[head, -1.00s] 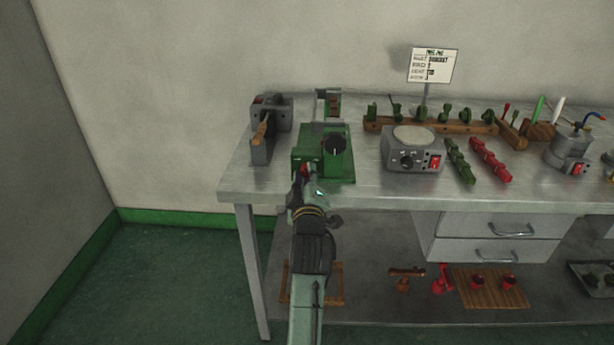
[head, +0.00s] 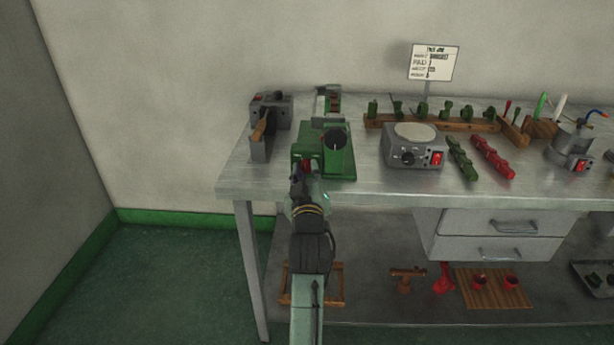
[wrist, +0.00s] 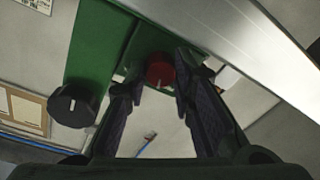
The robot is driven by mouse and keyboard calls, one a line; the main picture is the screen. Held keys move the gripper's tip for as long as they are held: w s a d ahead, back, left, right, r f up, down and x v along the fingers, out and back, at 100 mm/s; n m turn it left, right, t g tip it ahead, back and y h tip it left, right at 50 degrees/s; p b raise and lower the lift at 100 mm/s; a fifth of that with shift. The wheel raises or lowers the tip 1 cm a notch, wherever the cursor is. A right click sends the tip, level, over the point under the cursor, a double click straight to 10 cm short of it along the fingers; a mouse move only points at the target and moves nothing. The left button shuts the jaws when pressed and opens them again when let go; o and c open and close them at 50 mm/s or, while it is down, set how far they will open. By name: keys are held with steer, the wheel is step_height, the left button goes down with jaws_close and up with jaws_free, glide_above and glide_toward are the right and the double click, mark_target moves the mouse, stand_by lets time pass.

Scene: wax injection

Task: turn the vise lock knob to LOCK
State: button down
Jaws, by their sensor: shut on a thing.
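The green vise (head: 343,172) stands at the front left of the bench. A red knob (head: 306,165) is low on its left front, partly hidden by my gripper (head: 309,176) in the head view. In the wrist view, the red knob (wrist: 160,73) sits between the two dark fingertips of my gripper (wrist: 158,78), which is shut on it. A larger black knob (head: 335,141) with a white line is on the vise, to the right of my gripper. This black knob also shows in the wrist view (wrist: 74,104), apart from the fingers. No LOCK marking is readable.
A grey clamp-like device (head: 264,142) with a wooden handle stands left of the vise. A grey box with a round plate (head: 415,148) stands to the right. The bench's front edge (head: 400,200) is below, with bare metal between these devices.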

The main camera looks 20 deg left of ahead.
steer(key=m+b, duration=0.1)
steer(key=m, duration=0.2)
steer(key=m+b, duration=0.1)
steer(key=m, duration=0.2)
steer(key=shift+a+f+m+t, duration=0.1)
steer(key=shift+f+m+t, duration=0.1)
steer(key=shift+m+t, duration=0.15)
steer(key=m+h+b, duration=0.1)
steer(key=m+b, duration=0.2)
steer(key=m, duration=0.3)
steer(key=shift+r+m, duration=0.1)
steer(key=shift+m, duration=0.15)
steer(key=c, duration=1.6)
jaws_free()
steer(key=shift+c, duration=0.2)
steer(key=shift+s, duration=0.15)
steer(key=v, duration=0.7)
